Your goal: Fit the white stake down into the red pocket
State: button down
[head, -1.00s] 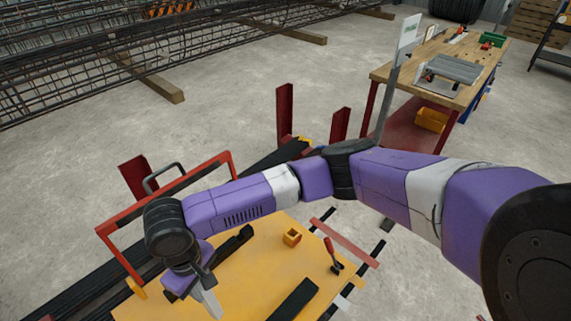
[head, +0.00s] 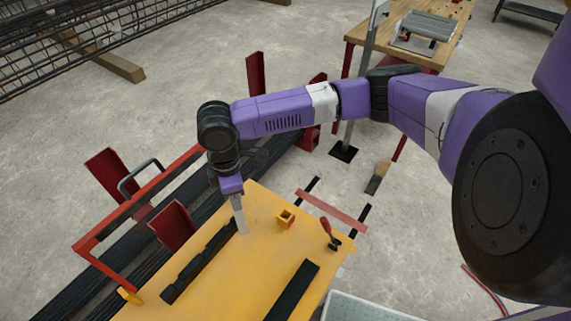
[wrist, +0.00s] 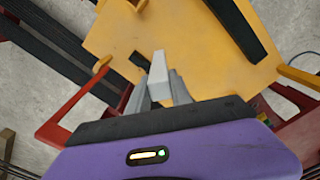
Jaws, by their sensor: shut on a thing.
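My gripper (head: 239,215) points down over the yellow tabletop (head: 262,255). It is shut on the white stake, a pale narrow piece (wrist: 160,66) between the grey fingers in the wrist view. In the head view the stake's pale lower end (head: 242,228) hangs near the tabletop; I cannot tell if it touches. A small orange-yellow block (head: 285,219) with a square opening sits just to its right. A red box-like piece (head: 311,138) stands on the dark rail behind the arm. I cannot tell surely whether this is the red pocket.
A dark notched bar (head: 200,263) and a dark flat bar (head: 292,290) lie on the tabletop. A red-handled tool (head: 329,234) lies at its right. Red upright posts (head: 172,226) and a red frame (head: 100,262) stand at the left. A workbench (head: 440,25) is behind.

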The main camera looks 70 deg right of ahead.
jog(key=s+d+r+n, duration=0.2)
jog(key=s+d+n, duration=0.5)
jog(key=d, duration=0.5)
jog(key=shift+s+d+r, duration=0.25)
jog(key=shift+s, duration=0.9)
jog(key=shift+p, duration=0.4)
